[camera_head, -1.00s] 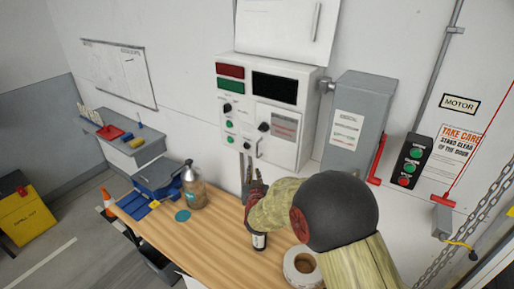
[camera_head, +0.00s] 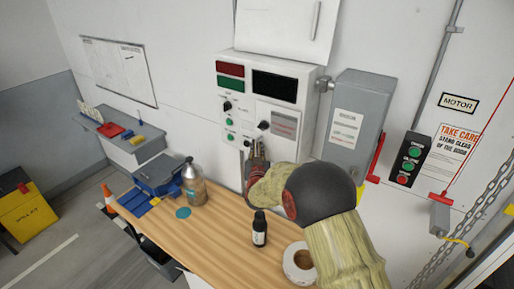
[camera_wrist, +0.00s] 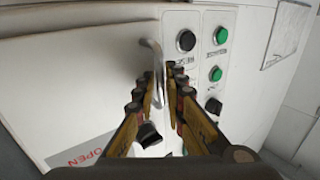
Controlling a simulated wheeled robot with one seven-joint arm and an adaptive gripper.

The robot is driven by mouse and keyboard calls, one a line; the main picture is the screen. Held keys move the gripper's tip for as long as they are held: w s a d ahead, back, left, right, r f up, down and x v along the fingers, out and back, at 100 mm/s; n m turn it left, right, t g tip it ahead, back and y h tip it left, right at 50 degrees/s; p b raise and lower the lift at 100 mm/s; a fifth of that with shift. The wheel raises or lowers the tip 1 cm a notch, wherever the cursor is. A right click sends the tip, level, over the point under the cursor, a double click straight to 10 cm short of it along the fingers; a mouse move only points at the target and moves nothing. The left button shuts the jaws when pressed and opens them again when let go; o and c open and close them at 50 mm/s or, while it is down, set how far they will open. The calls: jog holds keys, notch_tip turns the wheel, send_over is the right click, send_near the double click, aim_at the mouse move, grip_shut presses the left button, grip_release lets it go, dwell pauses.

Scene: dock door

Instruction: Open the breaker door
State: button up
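The white control panel (camera_head: 233,98) is on the wall behind the bench. Its small door (camera_head: 287,113), which I take to be the breaker door, looks shut and bears a grey label. In the wrist view the door (camera_wrist: 80,75) fills the left side, with a metal bar handle (camera_wrist: 150,50) near its edge. My gripper (camera_head: 257,145) is at the lower part of this door and hides the handle in the head view. In the wrist view my gripper (camera_wrist: 160,78) is open, with the handle's lower end between its fingertips. I cannot tell whether they touch it.
A grey box (camera_head: 362,105) with a red lever (camera_head: 376,155) stands right of the panel. Buttons (camera_wrist: 186,40) are close to my fingers.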

grip_shut()
dwell(0.7)
